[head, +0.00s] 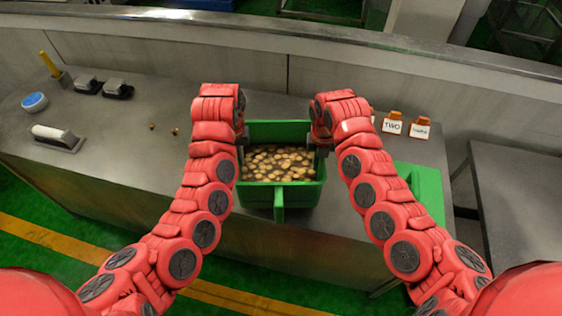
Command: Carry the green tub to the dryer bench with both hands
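The green tub (279,132) is in the middle of the head view at the steel counter, filled with several small tan, rounded pieces (277,163). A green tab or handle on its near side points towards me. My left gripper (243,137) is at the tub's left rim, and my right gripper (321,142) is at its right rim. Both are level with the rim's far half. The fingers are small, dark and partly hidden by my wrists, so I cannot see whether they are closed on the rim. The tub's underside is hidden.
The counter (110,135) holds a white-and-blue round item (35,102), a grey-white tool (57,137) and two dark devices (103,87) at left. Labelled orange-topped cards (392,123) and a green block (425,190) are at right. Another steel table (520,190) stands further right, past a gap.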

